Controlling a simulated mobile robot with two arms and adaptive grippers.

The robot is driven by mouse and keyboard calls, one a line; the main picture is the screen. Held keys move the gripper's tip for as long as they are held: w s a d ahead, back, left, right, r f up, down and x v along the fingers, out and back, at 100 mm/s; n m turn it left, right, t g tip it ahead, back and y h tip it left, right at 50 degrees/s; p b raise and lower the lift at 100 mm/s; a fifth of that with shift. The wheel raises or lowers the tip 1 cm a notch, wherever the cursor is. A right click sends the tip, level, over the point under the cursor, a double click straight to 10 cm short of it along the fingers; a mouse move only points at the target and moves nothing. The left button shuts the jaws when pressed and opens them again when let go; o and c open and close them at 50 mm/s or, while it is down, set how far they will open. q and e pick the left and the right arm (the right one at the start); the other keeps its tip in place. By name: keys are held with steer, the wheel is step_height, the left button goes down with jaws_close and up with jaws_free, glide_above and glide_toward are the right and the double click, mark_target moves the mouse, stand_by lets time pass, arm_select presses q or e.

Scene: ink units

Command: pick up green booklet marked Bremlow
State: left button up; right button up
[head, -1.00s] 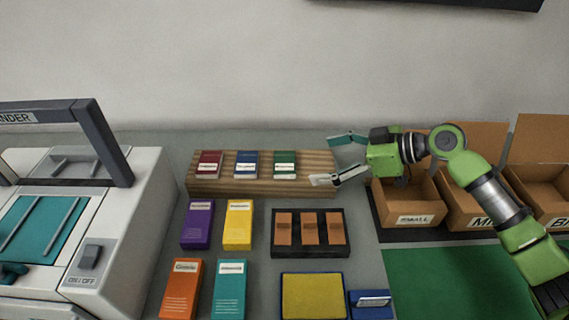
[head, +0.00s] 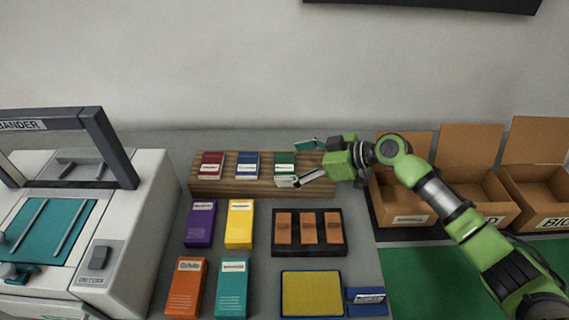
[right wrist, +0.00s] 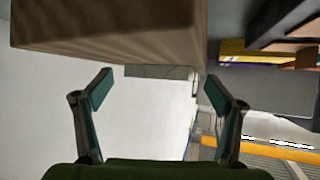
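The green booklet (head: 284,158) with a white label stands at the right of a row of three on a wooden rack (head: 232,187). Its label is too small to read. My right gripper (head: 287,165) comes in from the right with its fingers spread, one behind and one in front of the green booklet's right side. The front finger hides the booklet's lower part. In the right wrist view, the two fingers (right wrist: 158,90) are apart, with a brown block face above them. I cannot make out the booklet there. My left gripper is not in view.
A red booklet (head: 211,164) and a blue booklet (head: 247,164) share the rack. Purple, yellow, orange and teal packs lie in front, beside a black tray (head: 309,252). A banding machine (head: 140,220) stands left, open cardboard boxes (head: 400,205) right.

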steer(key=c, duration=1.2)
steer(key=shift+o, duration=0.2)
